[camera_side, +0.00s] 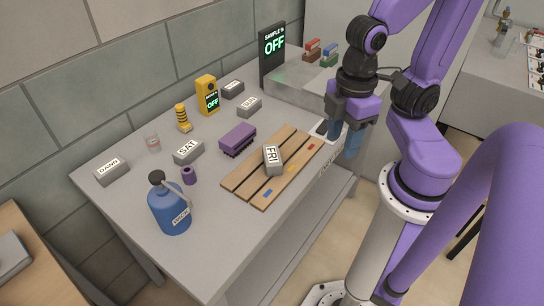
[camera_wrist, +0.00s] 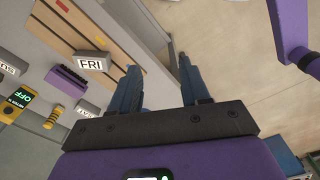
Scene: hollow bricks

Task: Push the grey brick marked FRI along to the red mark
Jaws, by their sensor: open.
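The grey brick marked FRI (camera_side: 272,160) lies on a slatted wooden board (camera_side: 243,181), near the middle of its length. It also shows in the wrist view (camera_wrist: 92,63). The red mark (camera_side: 311,147) is on the slat nearest the front edge, toward the board's right end; the brick is apart from it. My gripper (camera_side: 343,138) is open and empty, its blue fingers pointing down beyond the board's right end by the table's edge. In the wrist view the fingers (camera_wrist: 157,72) are spread and the brick is to their left, not touching.
Yellow (camera_side: 291,168) and blue (camera_side: 267,192) marks share the slat with the red one. A purple brush (camera_side: 238,139) lies behind the board. A blue bottle (camera_side: 170,209), SAT brick (camera_side: 188,151) and yellow meter (camera_side: 207,96) stand on the grey table. A clear-sided bin (camera_side: 290,95) is behind.

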